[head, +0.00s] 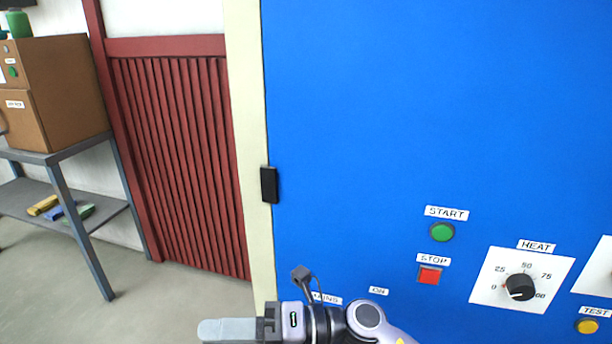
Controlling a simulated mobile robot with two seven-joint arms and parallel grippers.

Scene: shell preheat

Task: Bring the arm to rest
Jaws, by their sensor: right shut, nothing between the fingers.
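My right gripper (228,330) is at the bottom of the head view, pointing left, with its fingers shut and nothing held. Its arm comes in from the lower right, in front of the blue panel (400,110). The gripper is below the panel's black latch (269,185), and the arm partly covers a label at the panel's lower left. My left gripper is not in view.
The panel carries a green START button (442,232), a red STOP button (429,276), a HEAT knob (519,287) and a yellow TEST button (587,326). At left are a red slatted door (180,160) and a grey table (75,150) with brown boxes. The floor between is clear.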

